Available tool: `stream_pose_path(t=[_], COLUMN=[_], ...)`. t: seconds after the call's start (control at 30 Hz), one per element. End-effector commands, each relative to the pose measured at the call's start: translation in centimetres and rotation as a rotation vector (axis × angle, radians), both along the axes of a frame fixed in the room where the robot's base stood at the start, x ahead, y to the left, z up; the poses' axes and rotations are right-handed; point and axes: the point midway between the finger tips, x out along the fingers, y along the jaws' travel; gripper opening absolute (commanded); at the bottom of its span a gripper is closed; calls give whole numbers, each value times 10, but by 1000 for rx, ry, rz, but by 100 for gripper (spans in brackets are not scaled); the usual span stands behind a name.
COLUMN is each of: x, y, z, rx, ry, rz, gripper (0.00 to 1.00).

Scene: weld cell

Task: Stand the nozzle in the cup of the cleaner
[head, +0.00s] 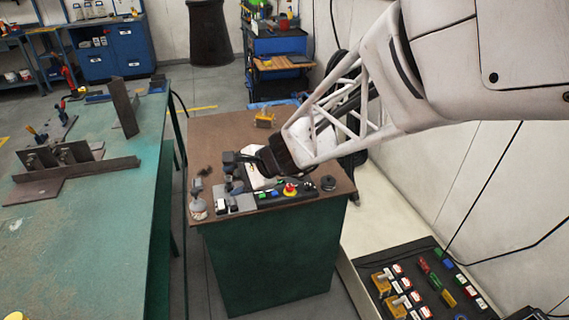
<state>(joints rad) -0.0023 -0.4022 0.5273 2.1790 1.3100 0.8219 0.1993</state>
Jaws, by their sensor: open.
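My gripper (234,172) reaches in from the right, low over the brown-topped cabinet (222,130). Its dark fingers point left and are apart, and I see nothing held between them. Below them is a low dark unit (270,200) with a red knob on yellow (290,189) and blue and green buttons, which may be the cleaner. A short black round part (328,183) is at its right end. A small grey and whitish upright piece (197,202) stands at the cabinet's front left corner. I cannot tell which small piece is the nozzle, and the cup is not clear. My gripper and arm hide part of the top.
A small yellow block (264,119) lies at the back of the cabinet top. A green workbench (90,215) with brown steel plates stands to the left, across a narrow gap. A dark panel of coloured switches (425,285) is at lower right. The white wall is close on the right.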

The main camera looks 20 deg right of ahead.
Motion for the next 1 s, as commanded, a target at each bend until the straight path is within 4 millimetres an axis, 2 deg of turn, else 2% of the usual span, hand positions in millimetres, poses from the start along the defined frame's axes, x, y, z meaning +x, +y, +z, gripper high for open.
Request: stream_pose_path(t=[0.1, 0.27, 0.6, 0.8, 1.0], x=[-32, -74, -155, -195, -219], y=[-6, -19, -64, -98, -122], z=[14, 26, 44, 53, 60], rx=[-119, -286, -667, -894, -1053], ry=[-55, -118, -221, -253, -262], rz=[126, 292, 621, 789, 896], gripper=[53, 53, 53, 53, 53])
